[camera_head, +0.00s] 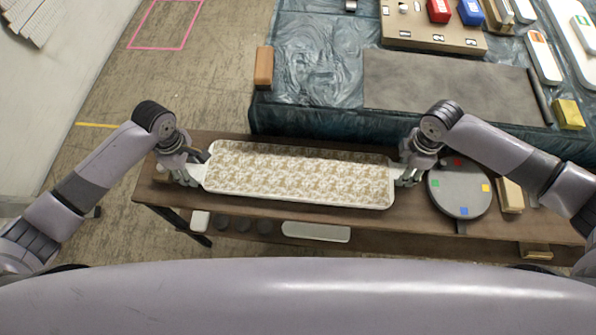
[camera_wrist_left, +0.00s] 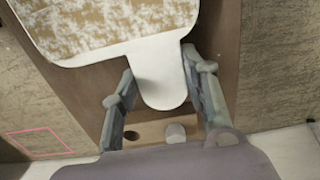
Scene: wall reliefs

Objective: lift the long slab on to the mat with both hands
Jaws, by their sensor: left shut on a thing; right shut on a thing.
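The long slab (camera_head: 300,175) is white with a brown-and-white relief pattern and a plain tab at each end. It lies level and lengthwise over the brown bench; I cannot tell whether it touches the bench. My left gripper (camera_head: 199,174) is shut on its left tab, and the left wrist view shows the fingers (camera_wrist_left: 160,78) on both sides of the white tab (camera_wrist_left: 160,85). My right gripper (camera_head: 402,174) is shut at the slab's right end, where its fingers partly hide the tab. The grey mat (camera_head: 450,85) lies flat and bare on the far covered table.
The brown bench (camera_head: 160,205) holds a grey disc (camera_head: 460,190) with coloured squares right of the slab. The far table (camera_head: 310,70) has a dark plastic cover; an orange-brown block (camera_head: 264,67) stands at its left edge. A board with coloured boxes (camera_head: 430,30) lies behind the mat.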

